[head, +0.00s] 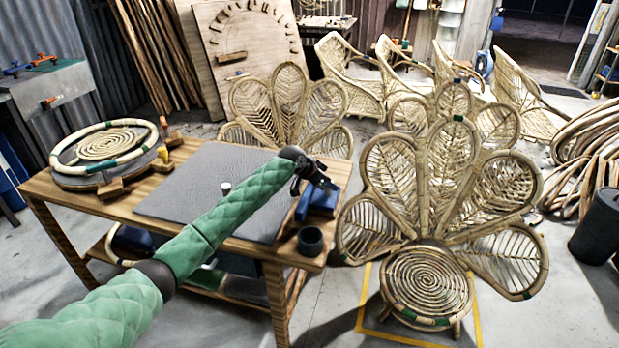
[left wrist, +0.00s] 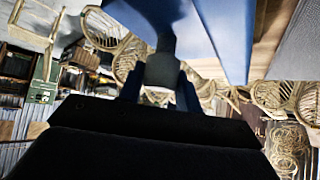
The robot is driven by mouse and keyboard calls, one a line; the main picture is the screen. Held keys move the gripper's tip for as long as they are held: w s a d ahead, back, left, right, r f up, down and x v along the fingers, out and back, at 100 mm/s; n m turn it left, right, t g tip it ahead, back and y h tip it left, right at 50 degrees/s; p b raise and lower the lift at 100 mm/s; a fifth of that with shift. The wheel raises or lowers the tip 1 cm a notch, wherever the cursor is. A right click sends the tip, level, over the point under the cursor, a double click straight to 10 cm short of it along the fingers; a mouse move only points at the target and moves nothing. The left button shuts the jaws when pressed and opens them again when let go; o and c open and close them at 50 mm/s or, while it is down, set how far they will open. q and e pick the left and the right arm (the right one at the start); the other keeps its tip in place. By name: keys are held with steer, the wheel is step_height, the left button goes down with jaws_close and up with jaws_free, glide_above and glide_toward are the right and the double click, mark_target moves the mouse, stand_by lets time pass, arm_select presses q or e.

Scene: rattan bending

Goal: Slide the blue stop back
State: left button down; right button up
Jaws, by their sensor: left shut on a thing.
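The blue stop (head: 318,203) sits at the right end of the wooden workbench, beside the grey mat. My left gripper (head: 318,178) reaches over the mat from the left and is at the top of the stop. In the left wrist view, a dark grey post (left wrist: 162,68) stands between the fingers of my left gripper (left wrist: 160,88), which are shut on it. A large blue surface (left wrist: 228,35) of the stop fills the upper middle there. The exact contact is dark and partly hidden. My right gripper is in neither view.
The grey mat (head: 180,185) covers much of the workbench (head: 90,200). A dark cup (head: 310,241) stands near the front right corner, close to the stop. A round rattan hoop jig (head: 70,178) is at the left end. A rattan peacock chair (head: 432,200) stands just right.

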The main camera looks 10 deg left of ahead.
arm_select(q)
steer(key=shift+d, duration=0.6)
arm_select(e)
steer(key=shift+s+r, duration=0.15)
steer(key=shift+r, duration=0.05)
arm_select(q)
steer(key=shift+d, duration=0.1)
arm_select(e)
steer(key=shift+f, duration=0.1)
arm_select(q)
steer(key=c, duration=1.1)
jaws_free()
steer(key=shift+o, duration=0.7)
steer(key=shift+d, duration=0.15)
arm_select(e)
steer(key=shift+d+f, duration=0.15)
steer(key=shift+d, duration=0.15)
